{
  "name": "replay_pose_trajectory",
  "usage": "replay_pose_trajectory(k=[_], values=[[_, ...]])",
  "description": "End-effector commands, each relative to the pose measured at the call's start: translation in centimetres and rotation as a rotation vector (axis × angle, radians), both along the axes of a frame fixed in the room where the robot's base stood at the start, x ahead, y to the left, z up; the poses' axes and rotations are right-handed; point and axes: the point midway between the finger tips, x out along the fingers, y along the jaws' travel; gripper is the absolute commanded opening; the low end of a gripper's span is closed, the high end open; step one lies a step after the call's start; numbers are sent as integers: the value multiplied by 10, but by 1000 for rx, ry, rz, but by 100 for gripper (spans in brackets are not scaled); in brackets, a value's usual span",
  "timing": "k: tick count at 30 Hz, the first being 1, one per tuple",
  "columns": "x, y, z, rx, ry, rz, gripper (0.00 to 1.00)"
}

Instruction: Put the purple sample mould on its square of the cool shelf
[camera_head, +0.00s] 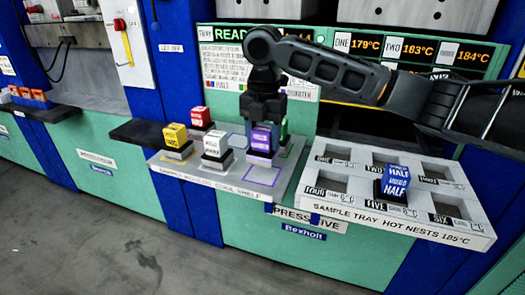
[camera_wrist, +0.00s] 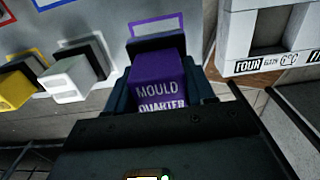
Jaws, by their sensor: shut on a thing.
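My gripper (camera_head: 264,122) is shut on the purple sample mould (camera_head: 262,139), which is upright over the cool shelf (camera_head: 168,168). The mould also shows in the wrist view (camera_wrist: 158,80), lettered "MOULD QUARTER", between the dark fingers. I cannot tell how large the gap under the mould is.
A white mould (camera_head: 215,145) and yellow mould (camera_head: 175,136) stand left of the purple one; a red mould (camera_head: 200,117) stands behind them. A green mould (camera_head: 284,131) is close at the right. The sample tray (camera_head: 350,205) holds a blue mould (camera_head: 396,181).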

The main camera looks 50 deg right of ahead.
Motion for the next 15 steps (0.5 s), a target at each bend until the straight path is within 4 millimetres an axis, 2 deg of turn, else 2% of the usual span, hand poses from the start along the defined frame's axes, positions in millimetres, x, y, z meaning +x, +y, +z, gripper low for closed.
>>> replay_pose_trajectory(k=[5, 12, 15], values=[[1, 2, -6, -1, -1, -2, 0], [1, 1, -36, 0, 0, -1, 0], [1, 1, -40, 0, -2, -1, 0]])
